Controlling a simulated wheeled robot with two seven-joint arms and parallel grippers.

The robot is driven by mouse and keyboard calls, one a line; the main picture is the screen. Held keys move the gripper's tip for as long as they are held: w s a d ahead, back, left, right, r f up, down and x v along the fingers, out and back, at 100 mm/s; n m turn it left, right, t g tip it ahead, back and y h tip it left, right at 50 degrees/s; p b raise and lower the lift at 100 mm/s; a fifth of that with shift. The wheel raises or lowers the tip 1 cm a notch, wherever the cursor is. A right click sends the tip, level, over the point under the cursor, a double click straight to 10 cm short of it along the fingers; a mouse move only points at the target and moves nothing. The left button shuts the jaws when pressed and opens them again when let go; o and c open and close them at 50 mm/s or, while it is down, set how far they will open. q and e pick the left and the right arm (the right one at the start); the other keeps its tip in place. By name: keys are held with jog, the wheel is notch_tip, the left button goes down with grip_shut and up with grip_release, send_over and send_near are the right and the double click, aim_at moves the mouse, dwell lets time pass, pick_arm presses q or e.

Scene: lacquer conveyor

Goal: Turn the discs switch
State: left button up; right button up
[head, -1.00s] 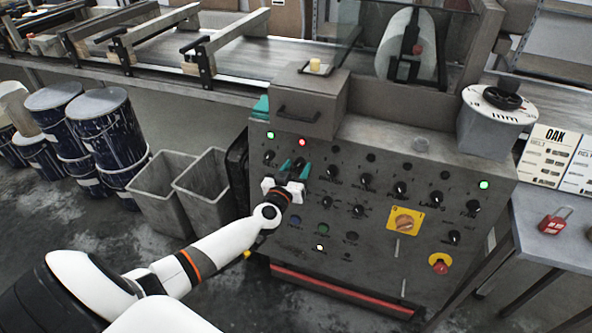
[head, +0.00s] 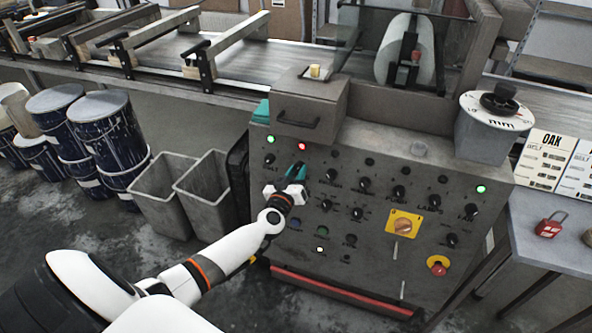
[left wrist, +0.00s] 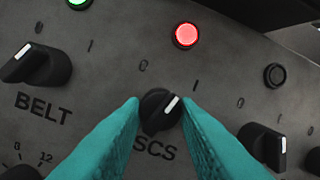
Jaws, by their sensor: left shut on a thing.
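The discs switch (left wrist: 158,112) is a small black knob with a white mark, between my teal fingertips in the left wrist view. Its mark leans to the upper right, toward the "I" label. The fingers partly cover the lettering below, leaving "SCS" readable. A red lamp (left wrist: 186,34) glows above it and also shows in the head view (head: 302,146). My left gripper (head: 296,173) is at the upper left of the grey control panel (head: 345,245), shut on the knob. In the head view the gripper hides the knob. My right gripper is out of view.
The belt switch (left wrist: 38,68) is close by on the left, under a green lamp (head: 270,139). Another black knob (left wrist: 263,145) is close on the right. A yellow-plated rotary switch (head: 403,224) and a red emergency button (head: 438,265) are lower right. Grey bins (head: 203,190) stand left.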

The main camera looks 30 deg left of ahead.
pick_arm(q)
jog(key=n+p, duration=0.1)
jog(key=n, duration=0.1)
jog(key=n+y+p, duration=0.1)
jog(key=n, duration=0.2)
jog(key=shift+d+r, duration=0.1)
jog(key=shift+d, duration=0.1)
jog(key=shift+n+g+y+p, duration=0.2)
jog(key=shift+n+g+p, duration=0.3)
jog(key=shift+n, duration=1)
jog(key=shift+n+g+y+p, duration=0.2)
jog(key=shift+n+p, duration=0.5)
jog(key=shift+n, duration=0.8)
jog(key=o, duration=1)
jog(key=shift+c, duration=0.2)
jog(key=f+p+v, duration=0.1)
jog(key=v, duration=1.1)
jog(key=shift+r+p, duration=0.3)
jog(key=shift+r, duration=0.1)
jog(key=shift+d+f, duration=0.1)
